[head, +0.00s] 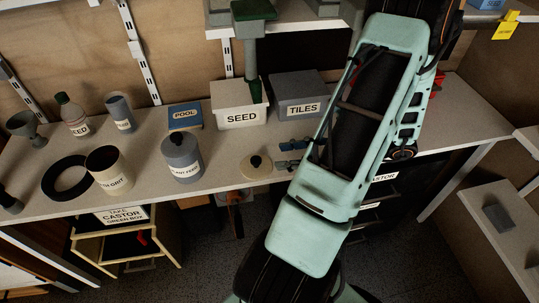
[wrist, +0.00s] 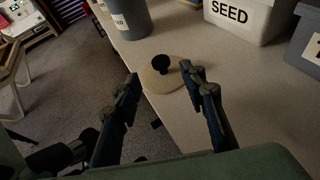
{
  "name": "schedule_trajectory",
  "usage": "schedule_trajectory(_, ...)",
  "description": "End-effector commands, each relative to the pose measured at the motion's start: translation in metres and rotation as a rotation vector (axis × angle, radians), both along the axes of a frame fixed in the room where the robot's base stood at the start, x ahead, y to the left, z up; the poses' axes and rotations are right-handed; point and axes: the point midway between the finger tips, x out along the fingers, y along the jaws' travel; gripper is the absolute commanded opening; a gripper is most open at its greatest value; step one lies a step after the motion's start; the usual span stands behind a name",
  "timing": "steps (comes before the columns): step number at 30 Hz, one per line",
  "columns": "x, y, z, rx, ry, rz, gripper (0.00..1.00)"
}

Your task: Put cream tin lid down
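The cream tin lid (head: 248,173) is a round cream disc with a black knob. It lies flat on the bench top close to the front edge, and it also shows in the wrist view (wrist: 160,84). My gripper (head: 279,156) is just to the right of the lid in the head view. In the wrist view my gripper (wrist: 162,76) has its two dark fingers spread wide apart, with the lid and knob seen between and beyond the tips. Nothing is held. A cream tin marked GRIT (head: 107,172) stands open-topped at the left.
A grey lidded tin (head: 182,160) stands left of the lid. The white SEED box (head: 238,107) and grey TILES box (head: 299,95) stand behind. A black ring (head: 49,181) lies by the cream tin. An open drawer (head: 128,245) juts out below the bench.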

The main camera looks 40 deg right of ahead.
Motion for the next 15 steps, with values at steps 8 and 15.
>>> schedule_trajectory(8, -0.018, -0.013, 0.009, 0.0, 0.0, 0.001, 0.38)
schedule_trajectory(15, -0.018, -0.013, 0.009, 0.0, 0.0, 0.001, 0.38)
